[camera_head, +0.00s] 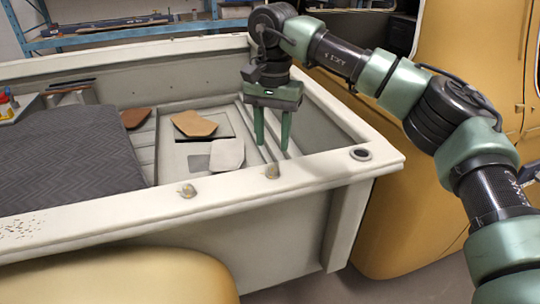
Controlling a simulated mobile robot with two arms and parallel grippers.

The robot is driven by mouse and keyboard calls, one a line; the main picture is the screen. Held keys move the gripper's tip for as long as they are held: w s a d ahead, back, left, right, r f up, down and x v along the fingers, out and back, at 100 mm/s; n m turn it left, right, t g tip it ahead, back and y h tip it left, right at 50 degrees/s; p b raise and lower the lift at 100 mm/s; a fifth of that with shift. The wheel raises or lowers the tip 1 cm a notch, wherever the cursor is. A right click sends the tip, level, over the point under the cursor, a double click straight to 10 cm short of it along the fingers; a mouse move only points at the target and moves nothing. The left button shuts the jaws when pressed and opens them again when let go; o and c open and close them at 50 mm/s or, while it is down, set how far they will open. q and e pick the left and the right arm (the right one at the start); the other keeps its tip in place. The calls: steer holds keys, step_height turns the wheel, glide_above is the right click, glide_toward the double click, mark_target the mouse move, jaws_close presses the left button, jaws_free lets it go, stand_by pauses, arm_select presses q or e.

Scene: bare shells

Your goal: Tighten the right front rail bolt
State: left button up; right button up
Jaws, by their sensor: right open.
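A pale truck bed has a broad near rail (120,214). Two small tan, rounded bolts show on this rail: the right bolt (271,171) and the left bolt (187,190). My right gripper (272,147) points down with its two green fingers apart and nothing between them. In the picture its fingertips are just above the right bolt, over the bed floor; I cannot tell how far apart they are in depth. Both bolts are in plain view. My left gripper is not in view.
A dark ribbed mat (70,155) covers the left of the bed. A tan piece (194,124), a brown piece (135,118) and a grey piece (228,155) lie inside. A round hole (360,154) marks the right rail corner. A yellow body panel (470,40) stands behind my right arm.

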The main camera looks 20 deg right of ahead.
mark_target(273, 168)
steer(key=shift+s+d+f, duration=0.1)
steer(key=shift+d+f, duration=0.1)
steer(key=shift+f, duration=0.05)
step_height(273, 168, down, 6)
steer(key=shift+a+f+p, duration=0.1)
steer(key=shift+p, duration=1.05)
steer(key=shift+f, duration=0.3)
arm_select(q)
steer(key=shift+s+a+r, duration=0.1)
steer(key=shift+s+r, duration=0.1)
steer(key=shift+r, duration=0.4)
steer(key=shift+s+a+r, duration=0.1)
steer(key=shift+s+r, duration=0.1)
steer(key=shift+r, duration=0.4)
arm_select(e)
jaws_close()
